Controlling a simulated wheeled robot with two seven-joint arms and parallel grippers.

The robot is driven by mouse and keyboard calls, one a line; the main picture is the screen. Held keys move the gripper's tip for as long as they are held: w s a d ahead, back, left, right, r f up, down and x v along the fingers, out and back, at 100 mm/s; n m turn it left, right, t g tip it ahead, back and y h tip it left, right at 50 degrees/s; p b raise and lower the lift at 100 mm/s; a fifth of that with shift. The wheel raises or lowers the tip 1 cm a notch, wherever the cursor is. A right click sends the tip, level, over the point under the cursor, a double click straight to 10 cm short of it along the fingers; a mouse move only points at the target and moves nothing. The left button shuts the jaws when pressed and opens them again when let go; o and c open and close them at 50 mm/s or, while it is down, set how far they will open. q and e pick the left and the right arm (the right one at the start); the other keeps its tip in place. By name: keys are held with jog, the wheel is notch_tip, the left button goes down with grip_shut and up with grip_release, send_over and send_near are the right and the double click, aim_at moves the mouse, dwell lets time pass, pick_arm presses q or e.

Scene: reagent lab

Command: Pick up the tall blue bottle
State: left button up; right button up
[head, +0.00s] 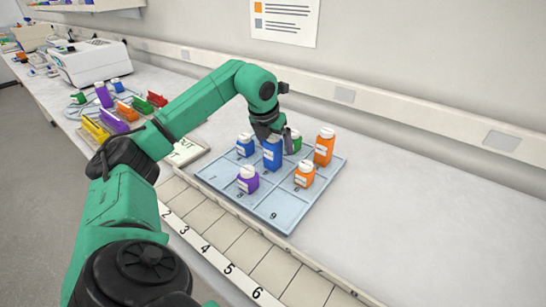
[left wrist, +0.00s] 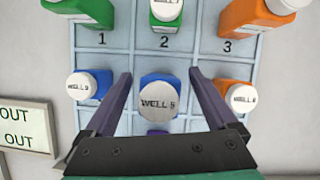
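The tall blue bottle (head: 272,155) stands upright near the middle of the compartment tray. From above, its white cap reads "WELL 5" in the left wrist view (left wrist: 158,103). My left gripper (head: 271,135) is over this bottle, pointing down. In the left wrist view its two dark fingers (left wrist: 161,78) are apart, one on each side of the bottle, with visible gaps, so it is open. Part of the bottle's upper end is hidden by the gripper in the head view. My right gripper is in neither view.
The light blue tray (head: 284,224) also holds a smaller blue bottle (head: 245,147), a purple bottle (head: 248,181), a green bottle (head: 293,144), a tall orange bottle (head: 324,149) and a short orange bottle (head: 304,177). The bench is clear to the right.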

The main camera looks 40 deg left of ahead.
pick_arm(q)
grip_shut()
jog(key=shift+r, duration=0.1)
